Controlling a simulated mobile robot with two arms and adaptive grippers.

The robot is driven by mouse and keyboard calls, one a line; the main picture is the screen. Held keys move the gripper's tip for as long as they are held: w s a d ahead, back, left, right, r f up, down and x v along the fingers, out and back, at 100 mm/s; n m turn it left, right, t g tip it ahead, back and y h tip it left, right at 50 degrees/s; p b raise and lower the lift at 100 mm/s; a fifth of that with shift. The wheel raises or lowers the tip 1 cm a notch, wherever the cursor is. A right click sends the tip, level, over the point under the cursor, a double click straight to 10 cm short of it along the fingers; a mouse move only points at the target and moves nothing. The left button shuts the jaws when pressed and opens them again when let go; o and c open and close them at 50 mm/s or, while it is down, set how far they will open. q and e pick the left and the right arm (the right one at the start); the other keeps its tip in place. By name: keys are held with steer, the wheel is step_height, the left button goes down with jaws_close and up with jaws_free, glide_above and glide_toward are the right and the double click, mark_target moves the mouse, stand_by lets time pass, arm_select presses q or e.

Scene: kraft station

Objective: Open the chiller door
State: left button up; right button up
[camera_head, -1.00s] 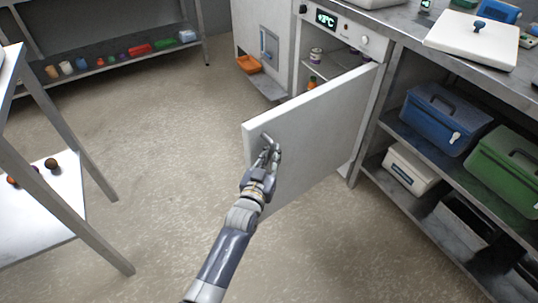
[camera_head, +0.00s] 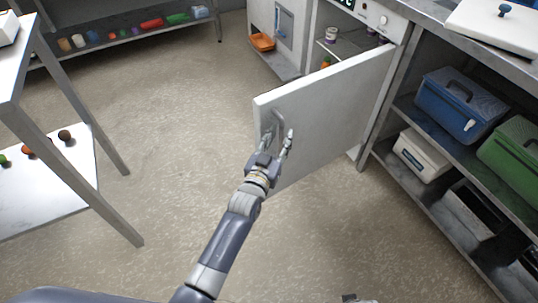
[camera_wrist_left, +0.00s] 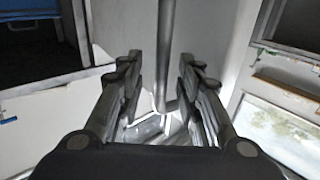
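The white chiller door (camera_head: 335,105) stands wide open, swung out from its right-hand hinge into the room. Its grey bar handle (camera_head: 273,118) is near the free edge. My left gripper (camera_head: 277,138) is at the handle with its fingers spread. In the left wrist view the fingers (camera_wrist_left: 160,85) are apart, with the handle bar (camera_wrist_left: 165,50) between them and a gap on each side. The chiller interior shows a jar (camera_head: 331,34) on a shelf. A small grey piece at the bottom edge may be my right gripper (camera_head: 356,299); its fingers cannot be made out.
A shelf rack at the right holds a blue box (camera_head: 462,103), a green box (camera_head: 515,150) and a white box (camera_head: 422,155). A white table (camera_head: 45,205) stands at the left. An orange tray (camera_head: 262,42) is at the back. The floor between is clear.

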arm_select(q)
steer(key=v, duration=1)
steer(key=shift+a, duration=0.1)
